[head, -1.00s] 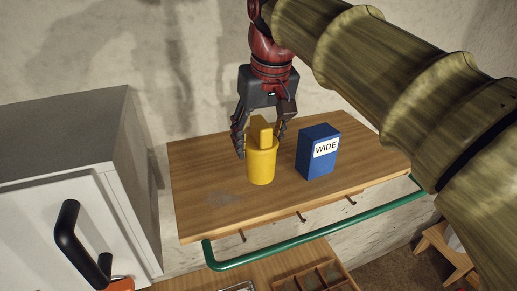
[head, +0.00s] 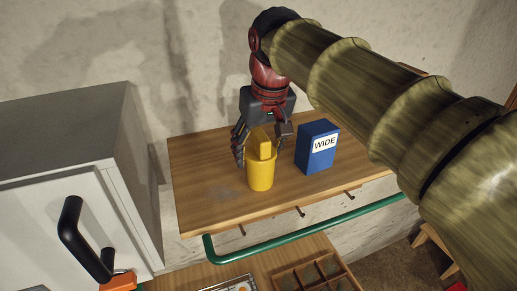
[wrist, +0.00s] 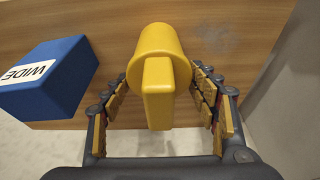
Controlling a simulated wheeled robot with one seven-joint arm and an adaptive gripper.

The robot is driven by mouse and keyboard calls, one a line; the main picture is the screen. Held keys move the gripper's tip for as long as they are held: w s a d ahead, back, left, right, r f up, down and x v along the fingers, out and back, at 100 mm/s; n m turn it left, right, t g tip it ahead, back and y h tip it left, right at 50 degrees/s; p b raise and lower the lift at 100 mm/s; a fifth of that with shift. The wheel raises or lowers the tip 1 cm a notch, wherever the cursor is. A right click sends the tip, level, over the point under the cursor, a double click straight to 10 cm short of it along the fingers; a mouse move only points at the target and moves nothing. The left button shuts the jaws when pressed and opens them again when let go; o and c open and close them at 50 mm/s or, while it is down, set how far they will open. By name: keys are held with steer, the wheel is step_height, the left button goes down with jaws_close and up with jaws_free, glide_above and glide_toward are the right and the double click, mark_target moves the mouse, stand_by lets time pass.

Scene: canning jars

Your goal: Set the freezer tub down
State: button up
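The freezer tub is a yellow round tub (head: 261,176) with an upright yellow block on top, over the wooden board. It stands upright, left of the blue box. My gripper (head: 261,152) comes down from above with a finger on each side of the tub. I cannot tell whether the tub's base touches the board.
A blue box marked WIDE (head: 317,147) stands close to the tub's right. A green rail (head: 305,229) runs along the board's (head: 205,165) front. A white cabinet with a black handle (head: 82,240) is at left. A divided wooden tray (head: 312,273) lies below. The board's left part is clear.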

steer(key=shift+o, duration=1.2)
steer(key=shift+r, duration=0.1)
steer(key=shift+r, duration=0.25)
steer(key=v, duration=1.1)
steer(key=shift+s+r, duration=0.2)
steer(key=shift+r, duration=0.05)
